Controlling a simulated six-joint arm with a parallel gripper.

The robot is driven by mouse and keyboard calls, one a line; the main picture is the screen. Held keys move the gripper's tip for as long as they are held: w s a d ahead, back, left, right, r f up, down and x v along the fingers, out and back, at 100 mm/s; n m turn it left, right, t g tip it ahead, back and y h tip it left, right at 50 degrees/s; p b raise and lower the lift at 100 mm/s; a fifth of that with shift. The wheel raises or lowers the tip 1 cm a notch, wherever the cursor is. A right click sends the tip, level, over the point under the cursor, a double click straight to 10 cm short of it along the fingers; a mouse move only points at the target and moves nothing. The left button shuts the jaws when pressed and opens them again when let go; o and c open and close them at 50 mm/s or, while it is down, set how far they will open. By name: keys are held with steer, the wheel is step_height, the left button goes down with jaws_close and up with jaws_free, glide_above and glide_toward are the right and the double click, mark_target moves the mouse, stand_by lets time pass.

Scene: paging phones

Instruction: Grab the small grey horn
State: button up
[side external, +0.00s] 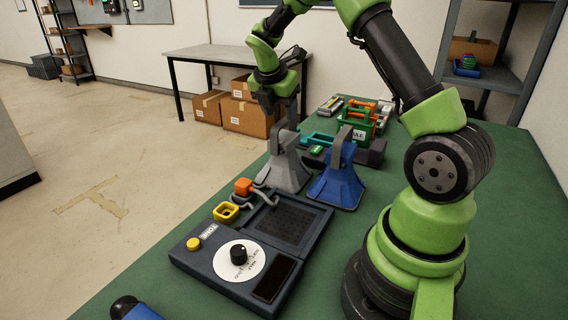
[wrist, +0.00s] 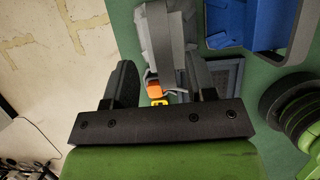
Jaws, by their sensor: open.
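The small grey horn (side external: 284,168) stands on the green table, with its flared part low and a grey handle on top; it also shows in the wrist view (wrist: 158,35). My gripper (side external: 279,110) is above the horn's top, pointing down. In the wrist view my gripper (wrist: 158,72) is open, with one finger on each side of the horn's handle; I cannot tell whether either finger touches it. A blue horn (side external: 337,184) stands just to the right of the grey one.
A dark console (side external: 250,255) with a dial and a grid panel lies in front. An orange block (side external: 243,187) and a yellow square ring (side external: 226,212) are near it. A dark tray with green-handled items (side external: 356,135) stands behind the horns. The table's left edge is close to the grey horn.

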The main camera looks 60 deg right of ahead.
mark_target(283, 121)
steer(key=shift+x, duration=2.1)
steer(key=shift+s+a+f, duration=0.1)
steer(key=shift+s+f, duration=0.05)
steer(key=shift+f, duration=0.15)
steer(key=shift+c, duration=0.5)
jaws_close()
